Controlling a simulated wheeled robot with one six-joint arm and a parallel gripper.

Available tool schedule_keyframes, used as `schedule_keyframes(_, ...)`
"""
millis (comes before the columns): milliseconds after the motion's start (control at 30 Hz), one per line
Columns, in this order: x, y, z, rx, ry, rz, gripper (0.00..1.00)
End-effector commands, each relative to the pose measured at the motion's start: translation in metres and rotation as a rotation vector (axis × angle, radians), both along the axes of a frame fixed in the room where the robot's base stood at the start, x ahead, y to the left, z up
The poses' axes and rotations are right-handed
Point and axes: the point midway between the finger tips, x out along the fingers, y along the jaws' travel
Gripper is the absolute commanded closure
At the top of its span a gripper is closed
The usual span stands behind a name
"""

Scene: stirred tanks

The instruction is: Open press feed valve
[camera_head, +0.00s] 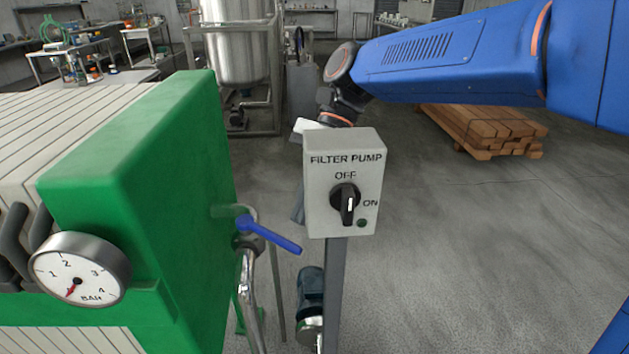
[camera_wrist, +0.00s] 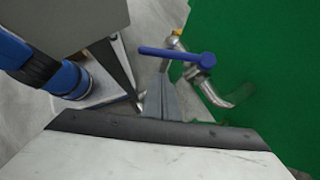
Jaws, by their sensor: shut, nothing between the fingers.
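The press feed valve has a blue lever (camera_head: 270,236) on a metal pipe (camera_head: 248,290) beside the green press end. The lever sticks out sideways to the right, across the pipe. In the wrist view the blue lever (camera_wrist: 175,55) runs leftward from the pipe fitting (camera_wrist: 206,60). My gripper (camera_wrist: 163,85) is shut and empty, its fingers pointing toward the lever's middle in that view. In the head view, my gripper (camera_head: 298,211) is mostly hidden behind the pump switch box; its visible tip is above the lever's free end. I cannot tell whether it touches the lever.
The green press (camera_head: 135,165) with a gauge (camera_head: 80,270) fills the left. A blue motor (camera_head: 311,285) sits low by the post. Open floor lies right.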

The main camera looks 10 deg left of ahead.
Motion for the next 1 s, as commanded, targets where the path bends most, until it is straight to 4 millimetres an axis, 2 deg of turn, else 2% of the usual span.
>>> schedule_keyframes(100,-0.014,0.007,-0.002,0.002,-0.002,0.003,1.0)
schedule_keyframes(233,-0.024,0.012,-0.004,0.001,-0.001,0.002,1.0)
schedule_keyframes(733,-0.028,0.014,-0.005,0.001,-0.002,-0.007,1.0)
schedule_keyframes(1000,-0.042,0.015,-0.004,0.003,-0.002,-0.119,1.0)
